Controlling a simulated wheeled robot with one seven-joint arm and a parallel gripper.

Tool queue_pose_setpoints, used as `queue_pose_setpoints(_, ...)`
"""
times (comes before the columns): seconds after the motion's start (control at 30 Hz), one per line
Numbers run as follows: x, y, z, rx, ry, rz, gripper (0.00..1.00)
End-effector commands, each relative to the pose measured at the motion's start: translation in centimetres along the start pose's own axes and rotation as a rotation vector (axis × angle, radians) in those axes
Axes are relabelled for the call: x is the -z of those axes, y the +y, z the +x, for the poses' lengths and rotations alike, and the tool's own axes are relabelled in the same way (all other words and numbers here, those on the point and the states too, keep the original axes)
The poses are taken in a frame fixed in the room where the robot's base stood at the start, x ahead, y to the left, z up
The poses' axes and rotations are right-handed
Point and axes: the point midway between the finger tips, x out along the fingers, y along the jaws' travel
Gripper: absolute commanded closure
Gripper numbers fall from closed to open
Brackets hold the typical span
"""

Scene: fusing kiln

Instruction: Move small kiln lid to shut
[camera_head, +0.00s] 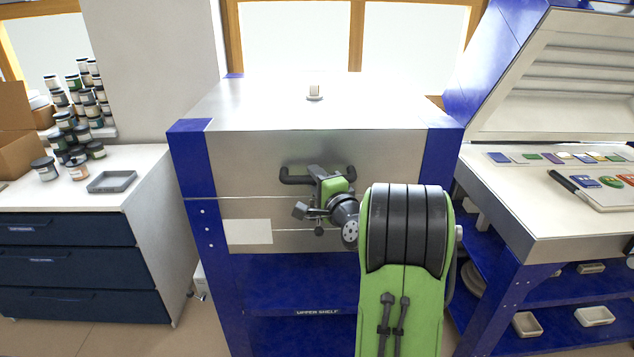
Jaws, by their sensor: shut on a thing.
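The small kiln (290,212) stands in the middle, a silver box with blue corners on a blue stand. Its silver lid (240,152) lies level on the body. Only a thin seam shows between lid and body, with no clear gap. A dark bar handle (291,179) is on the lid's front face. My gripper (321,176) is at the middle of this handle and shut on it. My green and black arm reaches in from the lower right and hides the right part of the kiln's front.
A larger kiln with its lid raised (565,75) stands at the right, with glass samples on its ledge. A white-topped drawer cabinet (130,165) with jars and a grey tray (112,181) is at the left. Blue shelving (300,285) lies under the small kiln.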

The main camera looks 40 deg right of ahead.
Motion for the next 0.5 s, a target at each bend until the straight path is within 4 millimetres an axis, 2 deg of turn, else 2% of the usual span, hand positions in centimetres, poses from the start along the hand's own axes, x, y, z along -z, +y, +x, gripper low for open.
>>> queue_pose_setpoints(0.03,0.04,1.69,-0.16,-0.045,0.000,0.010,1.00)
queue_pose_setpoints(0.13,0.05,1.69,-0.16,-0.045,0.001,0.010,1.00)
queue_pose_setpoints(0.17,0.05,1.70,-0.17,-0.045,0.000,0.010,0.69)
queue_pose_setpoints(0.27,0.03,1.70,-0.17,-0.045,0.000,0.010,0.54)
queue_pose_setpoints(0.3,0.03,1.67,-0.16,-0.044,0.000,0.010,0.52)
queue_pose_setpoints(0.5,0.01,1.46,-0.15,-0.040,-0.001,0.009,0.52)
